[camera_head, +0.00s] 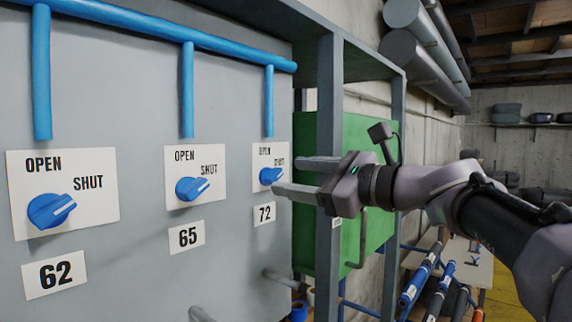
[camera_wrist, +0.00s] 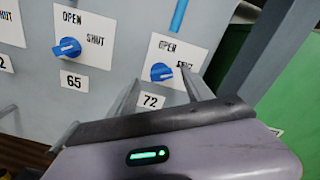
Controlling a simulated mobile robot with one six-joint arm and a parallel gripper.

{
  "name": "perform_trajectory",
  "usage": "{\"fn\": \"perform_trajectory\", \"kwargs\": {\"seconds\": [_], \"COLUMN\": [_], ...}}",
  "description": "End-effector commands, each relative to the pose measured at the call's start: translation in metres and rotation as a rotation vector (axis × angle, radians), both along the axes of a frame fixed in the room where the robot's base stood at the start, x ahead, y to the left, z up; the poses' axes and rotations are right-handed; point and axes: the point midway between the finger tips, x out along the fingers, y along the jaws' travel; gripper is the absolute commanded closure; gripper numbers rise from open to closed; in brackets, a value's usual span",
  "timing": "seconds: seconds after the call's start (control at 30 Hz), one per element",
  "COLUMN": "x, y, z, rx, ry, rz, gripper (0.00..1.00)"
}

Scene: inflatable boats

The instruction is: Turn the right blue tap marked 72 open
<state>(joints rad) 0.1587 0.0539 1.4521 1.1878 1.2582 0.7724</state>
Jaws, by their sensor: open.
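The blue tap marked 72 (camera_head: 269,176) is the rightmost of three on the grey panel. In the wrist view the tap (camera_wrist: 161,72) shows between and beyond my fingers, with its white pointer line toward SHUT. Its label 72 (camera_head: 264,214) is below it. My gripper (camera_head: 296,176) is open and empty, its two fingers pointing at the panel near the tap. In the wrist view the fingers of my gripper (camera_wrist: 162,92) lie at either side below the tap. I see no contact; the exact gap to the panel is hard to tell.
The tap marked 65 (camera_head: 190,188) and the tap marked 62 (camera_head: 50,209) sit to the left. Blue pipes (camera_head: 188,90) run above. A grey frame post (camera_head: 328,150) and a green panel (camera_head: 360,150) stand close to my gripper on the right.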

Motion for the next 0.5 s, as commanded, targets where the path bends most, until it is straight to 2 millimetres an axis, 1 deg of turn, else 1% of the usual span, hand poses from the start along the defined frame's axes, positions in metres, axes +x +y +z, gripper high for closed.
{"fn": "perform_trajectory", "kwargs": {"seconds": [0.03, 0.1, 0.2, 0.33, 0.5], "x": [0.007, 0.015, 0.023, 0.028, 0.029], "y": [0.01, 0.02, 0.03, 0.036, 0.036], "z": [0.002, 0.002, 0.001, 0.0, -0.001], "rx": [-0.001, -0.001, -0.001, -0.001, -0.001], "ry": [0.002, 0.002, 0.001, 0.001, 0.001], "rz": [0.003, 0.003, 0.0, 0.0, -0.002], "gripper": [0.41, 0.41, 0.41, 0.41, 0.41]}}
